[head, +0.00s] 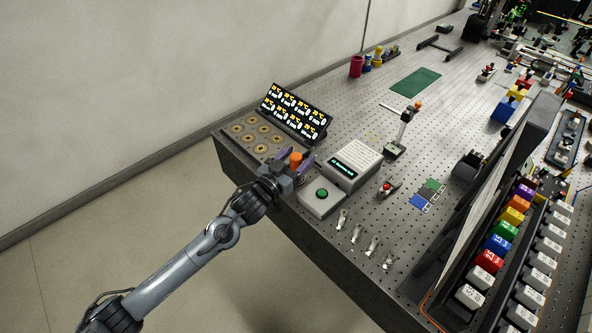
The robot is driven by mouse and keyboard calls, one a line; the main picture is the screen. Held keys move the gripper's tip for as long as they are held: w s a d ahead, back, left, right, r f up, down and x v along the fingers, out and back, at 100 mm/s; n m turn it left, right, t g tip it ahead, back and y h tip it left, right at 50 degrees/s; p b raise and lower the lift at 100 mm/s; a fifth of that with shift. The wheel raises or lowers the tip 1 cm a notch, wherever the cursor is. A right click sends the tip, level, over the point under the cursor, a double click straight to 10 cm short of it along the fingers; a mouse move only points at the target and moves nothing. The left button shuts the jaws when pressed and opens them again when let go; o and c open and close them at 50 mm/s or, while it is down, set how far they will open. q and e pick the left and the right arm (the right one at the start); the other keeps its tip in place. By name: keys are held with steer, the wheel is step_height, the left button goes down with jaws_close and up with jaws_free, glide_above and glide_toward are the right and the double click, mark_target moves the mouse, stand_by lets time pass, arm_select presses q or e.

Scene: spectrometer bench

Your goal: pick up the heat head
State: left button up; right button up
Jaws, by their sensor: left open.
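A small piece with an orange top (296,160), which looks like the heat head, shows at the near-left edge of the perforated bench. My left gripper (294,157) is at this piece, with its purple fingers apart on either side of it. The fingers are open. I cannot tell whether they touch the piece, and its lower part is hidden behind the gripper. My right gripper is not in view.
Beside the gripper are a plate with several round brass wells (236,128), a black display (295,113), a white labelled box (353,166) and a green-button box (322,196). Small clear vials (372,245) lie nearby. A rack of coloured blocks (503,231) stands at right.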

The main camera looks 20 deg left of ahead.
arm_select(q)
jaws_close()
stand_by(0.3)
steer(key=shift+r, duration=0.15)
